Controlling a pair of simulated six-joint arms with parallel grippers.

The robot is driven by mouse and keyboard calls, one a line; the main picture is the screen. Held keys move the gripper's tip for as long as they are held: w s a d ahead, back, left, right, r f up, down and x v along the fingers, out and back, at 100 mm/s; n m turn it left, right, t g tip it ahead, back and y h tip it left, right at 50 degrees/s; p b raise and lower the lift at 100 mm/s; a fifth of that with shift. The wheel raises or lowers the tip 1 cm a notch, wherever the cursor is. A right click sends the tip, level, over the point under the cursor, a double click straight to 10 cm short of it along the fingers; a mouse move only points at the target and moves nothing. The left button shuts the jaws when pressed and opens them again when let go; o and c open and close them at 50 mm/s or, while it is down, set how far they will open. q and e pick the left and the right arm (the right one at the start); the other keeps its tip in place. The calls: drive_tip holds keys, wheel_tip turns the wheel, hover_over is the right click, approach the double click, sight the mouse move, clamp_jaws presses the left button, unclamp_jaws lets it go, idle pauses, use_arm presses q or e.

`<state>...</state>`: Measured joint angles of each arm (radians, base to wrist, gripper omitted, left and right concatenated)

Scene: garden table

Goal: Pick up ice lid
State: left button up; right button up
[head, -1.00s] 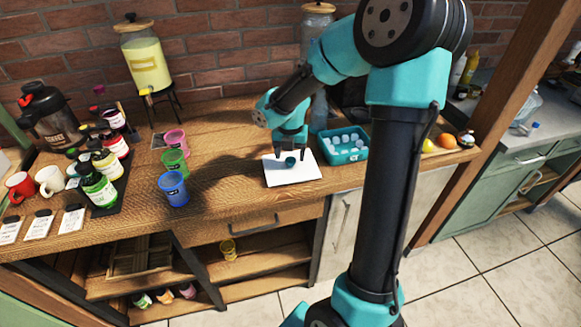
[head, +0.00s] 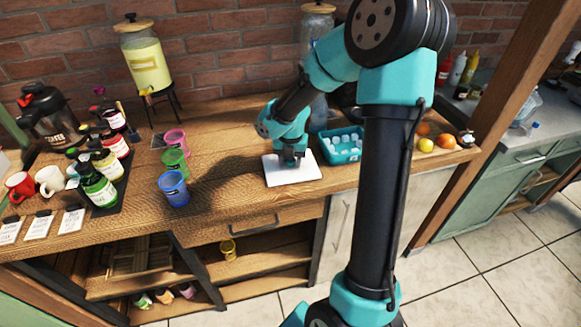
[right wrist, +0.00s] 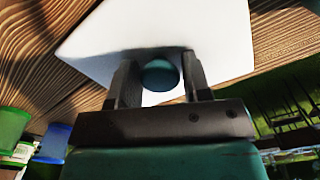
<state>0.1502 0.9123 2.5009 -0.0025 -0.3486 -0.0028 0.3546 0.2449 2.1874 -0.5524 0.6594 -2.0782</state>
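The ice lid (head: 305,174) is a white square plate with a round teal knob, lying on the wooden table in front of the ice bin. It also shows in the right wrist view (right wrist: 215,35), with the teal knob (right wrist: 160,75) in its middle. My right gripper (head: 291,161) is low over the lid. In the right wrist view, the fingers of my right gripper (right wrist: 160,82) stand open, one on each side of the knob. The knob is hidden by the gripper in the head view. My left gripper is not in view.
The teal ice bin (head: 341,156) stands open with ice just behind and right of the lid. Pink, green and blue cups (head: 173,188) stand to the left. Oranges and a lemon (head: 426,145) lie at the right. The tabletop left of the lid is clear.

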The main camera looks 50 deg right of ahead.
drive_tip(key=c, duration=0.6)
drive_tip(key=shift+o, duration=0.2)
drive_tip(key=shift+r, duration=0.15)
drive_tip(key=shift+r, duration=1.45)
drive_tip(key=shift+s+a+r, duration=0.2)
drive_tip(key=shift+r, duration=0.05)
drive_tip(key=s+a+r, duration=0.1)
drive_tip(key=s+a, duration=0.9)
drive_tip(key=a, duration=0.1)
drive_tip(key=shift+a+r, duration=0.15)
drive_tip(key=shift+a, duration=0.2)
drive_tip(key=shift+s, duration=0.1)
